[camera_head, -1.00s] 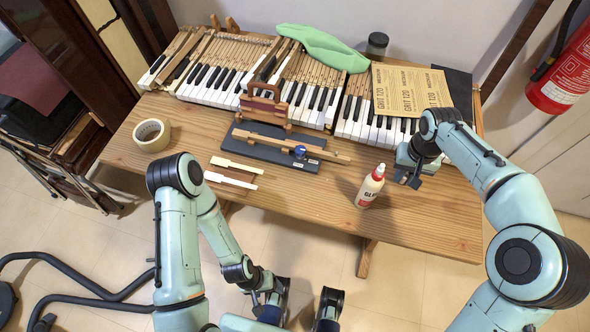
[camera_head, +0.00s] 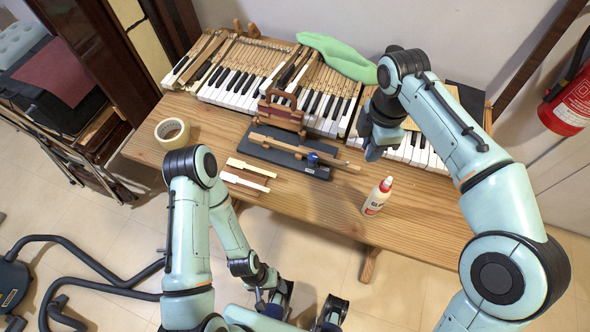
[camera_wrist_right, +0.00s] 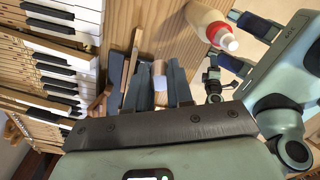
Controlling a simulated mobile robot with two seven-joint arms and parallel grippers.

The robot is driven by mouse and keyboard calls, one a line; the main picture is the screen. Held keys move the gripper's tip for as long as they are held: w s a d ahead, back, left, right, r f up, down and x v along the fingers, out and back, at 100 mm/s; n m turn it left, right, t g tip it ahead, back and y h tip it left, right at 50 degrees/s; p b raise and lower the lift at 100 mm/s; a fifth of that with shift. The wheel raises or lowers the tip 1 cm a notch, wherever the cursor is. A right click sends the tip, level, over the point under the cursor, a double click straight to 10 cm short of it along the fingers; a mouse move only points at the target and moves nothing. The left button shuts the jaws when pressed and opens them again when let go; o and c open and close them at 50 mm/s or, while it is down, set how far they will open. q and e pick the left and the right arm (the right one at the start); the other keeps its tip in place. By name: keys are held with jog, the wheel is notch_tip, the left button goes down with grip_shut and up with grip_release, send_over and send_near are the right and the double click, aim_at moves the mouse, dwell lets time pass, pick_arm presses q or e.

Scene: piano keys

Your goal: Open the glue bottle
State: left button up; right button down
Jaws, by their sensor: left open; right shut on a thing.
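The glue bottle (camera_head: 376,199) stands upright on the wooden table near its front edge. It is white, with a red collar and a pale tip, and also shows in the right wrist view (camera_wrist_right: 204,19). My right gripper (camera_head: 374,151) is above the table by the keys, behind and left of the bottle and apart from it. Its fingers (camera_wrist_right: 158,88) are shut on a small pale cylindrical piece (camera_wrist_right: 158,76); I cannot tell for certain whether it is the bottle's cap. My left gripper (camera_head: 266,297) is open, low in front of the table, away from the bottle.
A dark board (camera_head: 270,152) with a wooden stick lies mid-table. A tape roll (camera_head: 172,132) lies at the left. The table right of the bottle is clear.

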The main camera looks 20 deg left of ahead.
notch_tip(320, 180, up, 3)
jog(key=s+a+n, duration=0.1)
jog(key=a+n, duration=0.1)
jog(key=n, duration=0.2)
jog(key=b, duration=0.3)
send_over(346, 190)
notch_tip(346, 190, down, 14)
jog(key=shift+f+b, duration=0.55)
jog(key=shift+f, duration=2.55)
jog(key=shift+f, duration=0.15)
jog(key=c, duration=1)
grip_release()
notch_tip(346, 190, up, 12)
jog(key=p, duration=0.2)
jog(key=shift+r, duration=0.25)
